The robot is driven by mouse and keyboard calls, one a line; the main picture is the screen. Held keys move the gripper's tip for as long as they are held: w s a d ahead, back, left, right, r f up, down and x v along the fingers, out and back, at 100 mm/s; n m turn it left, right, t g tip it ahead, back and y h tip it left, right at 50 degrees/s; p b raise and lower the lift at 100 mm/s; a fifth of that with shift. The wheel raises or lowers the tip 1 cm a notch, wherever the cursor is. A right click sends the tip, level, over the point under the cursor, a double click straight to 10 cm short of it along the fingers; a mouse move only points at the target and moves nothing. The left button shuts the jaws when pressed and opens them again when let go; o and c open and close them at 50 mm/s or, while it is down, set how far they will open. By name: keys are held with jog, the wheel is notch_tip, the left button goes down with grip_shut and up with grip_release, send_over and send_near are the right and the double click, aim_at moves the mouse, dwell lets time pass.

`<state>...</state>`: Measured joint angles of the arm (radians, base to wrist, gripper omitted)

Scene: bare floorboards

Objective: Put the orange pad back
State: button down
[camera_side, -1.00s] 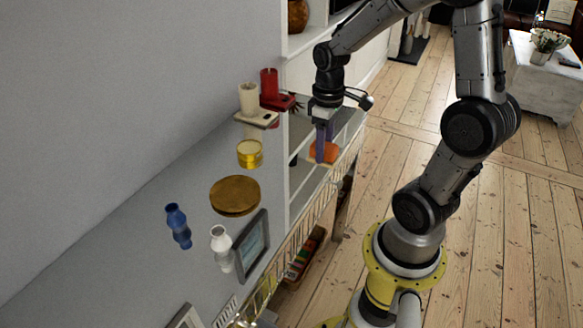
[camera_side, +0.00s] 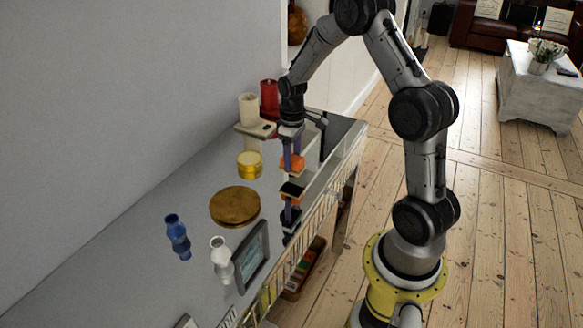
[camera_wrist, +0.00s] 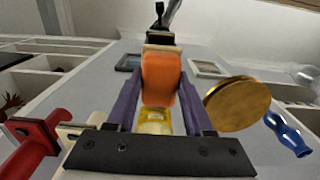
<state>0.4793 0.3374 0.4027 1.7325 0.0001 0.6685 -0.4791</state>
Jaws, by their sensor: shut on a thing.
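My gripper (camera_side: 291,160) has purple fingers and is shut on the orange pad (camera_side: 291,165), above the right part of the grey top. In the wrist view the pad (camera_wrist: 160,78) sits between both fingers. Directly below it in the side view is a dark, stacked-looking shape (camera_side: 291,190) with a purple-blue part. In the wrist view a black block with a pale edge (camera_wrist: 160,38) shows beyond the pad. I cannot tell whether the pad touches it.
On the grey top stand a yellow tin (camera_side: 250,165), a round gold-brown disc (camera_side: 234,206), a blue vase (camera_side: 178,237), a white vase (camera_side: 221,260) and a picture frame (camera_side: 251,257). Cream (camera_side: 248,110) and red (camera_side: 269,98) candles stand close behind the gripper.

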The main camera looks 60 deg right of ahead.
jog(key=shift+w+d+f, duration=0.1)
jog(key=shift+w+f, duration=0.15)
jog(key=shift+f, duration=1.5)
jog(key=shift+f, duration=0.15)
jog(key=shift+c, duration=1.4)
grip_release()
